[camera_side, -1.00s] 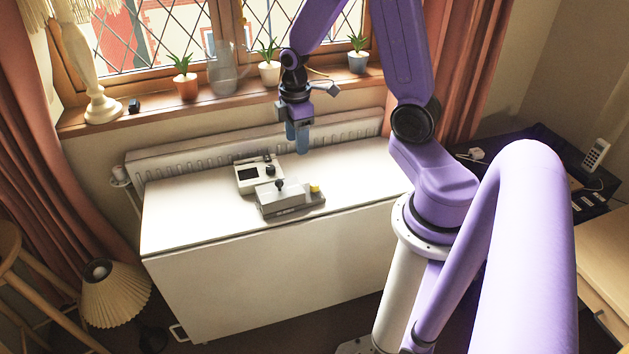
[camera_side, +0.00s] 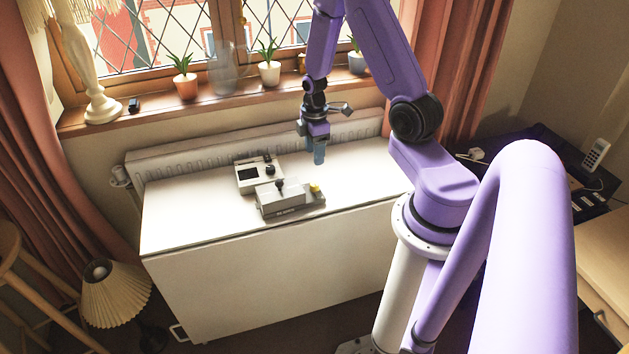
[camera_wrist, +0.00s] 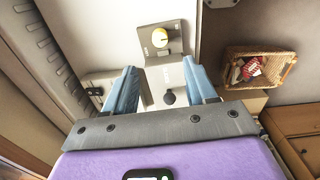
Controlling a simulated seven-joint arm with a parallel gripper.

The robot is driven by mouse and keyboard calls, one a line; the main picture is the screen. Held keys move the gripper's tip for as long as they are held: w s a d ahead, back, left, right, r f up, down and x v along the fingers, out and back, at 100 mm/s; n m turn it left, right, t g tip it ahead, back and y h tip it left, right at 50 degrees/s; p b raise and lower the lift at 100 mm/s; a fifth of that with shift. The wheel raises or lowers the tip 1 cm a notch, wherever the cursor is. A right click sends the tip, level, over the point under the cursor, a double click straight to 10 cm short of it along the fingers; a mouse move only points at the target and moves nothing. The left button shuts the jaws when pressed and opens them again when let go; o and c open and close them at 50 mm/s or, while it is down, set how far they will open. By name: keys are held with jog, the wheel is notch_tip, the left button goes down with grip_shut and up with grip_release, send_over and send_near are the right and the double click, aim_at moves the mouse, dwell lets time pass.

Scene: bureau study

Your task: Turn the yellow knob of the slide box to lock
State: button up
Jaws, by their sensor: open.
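The slide box (camera_side: 282,199) is a grey box on the white table top, with a black knob on a stem (camera_side: 280,184) and the yellow knob (camera_side: 315,187) at its right end. In the wrist view the yellow knob (camera_wrist: 160,37) sits on a grey plate, beyond the fingertips, with a pale mark across it. My gripper (camera_side: 319,155) is above the table, behind and above the yellow knob, and apart from it. In the wrist view my gripper's blue fingers (camera_wrist: 162,80) are spread with nothing between them touching. I cannot read the lock marking.
A second light grey device (camera_side: 258,173) with a dark screen and black knob stands behind the slide box. The table (camera_side: 190,215) is bare to the left and right. A radiator (camera_side: 210,152) and a sill with potted plants stand behind. A wicker basket (camera_wrist: 284,65) shows beyond the table edge.

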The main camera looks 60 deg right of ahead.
aim_at(315, 183)
notch_tip(315, 183, down, 12)
jog(key=shift+r, duration=0.25)
dwell(0.4)
grip_shut()
